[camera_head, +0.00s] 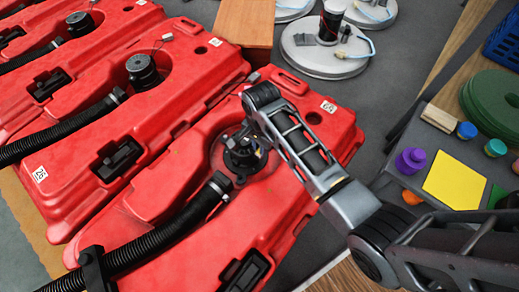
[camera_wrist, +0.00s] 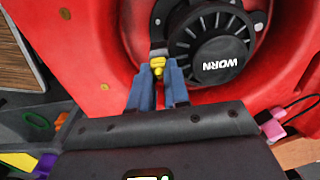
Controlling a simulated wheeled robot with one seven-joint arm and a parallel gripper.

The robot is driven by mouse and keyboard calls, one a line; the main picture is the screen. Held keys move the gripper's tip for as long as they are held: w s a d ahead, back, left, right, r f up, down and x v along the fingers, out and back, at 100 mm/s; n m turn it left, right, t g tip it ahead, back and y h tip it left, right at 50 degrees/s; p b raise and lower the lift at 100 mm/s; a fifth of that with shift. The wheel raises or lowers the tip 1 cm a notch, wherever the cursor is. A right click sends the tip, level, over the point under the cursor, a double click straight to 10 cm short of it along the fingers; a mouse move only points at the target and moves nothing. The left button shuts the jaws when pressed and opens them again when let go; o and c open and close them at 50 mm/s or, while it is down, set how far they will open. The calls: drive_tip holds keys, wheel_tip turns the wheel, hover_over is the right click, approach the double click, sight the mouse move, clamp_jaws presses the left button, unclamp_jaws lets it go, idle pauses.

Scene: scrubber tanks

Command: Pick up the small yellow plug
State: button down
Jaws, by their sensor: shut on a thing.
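The small yellow plug (camera_wrist: 157,66) shows in the wrist view between the tips of two blue fingers, beside a black round motor part (camera_wrist: 212,42) marked "WORN". My gripper (camera_wrist: 158,77) is shut on the plug. The plug is still right next to the motor housing and a dark strip above it; I cannot tell whether it touches them. In the head view, my arm reaches down to the motor (camera_head: 243,155) in the recess of the nearest red tank (camera_head: 300,130). The plug and fingertips are too small and covered to make out clearly there.
More red tanks (camera_head: 150,95) with black motors and hoses (camera_head: 180,235) lie to the left. White discs (camera_head: 325,55) lie at the back.

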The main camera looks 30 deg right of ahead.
drive_tip(key=shift+r, duration=0.1)
idle(0.3)
drive_tip(key=shift+r+p, duration=0.4)
drive_tip(key=shift+r, duration=0.25)
wheel_tip(320, 180, up, 3)
drive_tip(key=shift+f+p, duration=0.15)
drive_tip(key=shift+p, duration=0.6)
drive_tip(key=s+d+r+p, duration=0.5)
drive_tip(key=s+d+r, duration=0.1)
drive_tip(key=d, duration=0.4)
drive_tip(key=shift+r, duration=0.45)
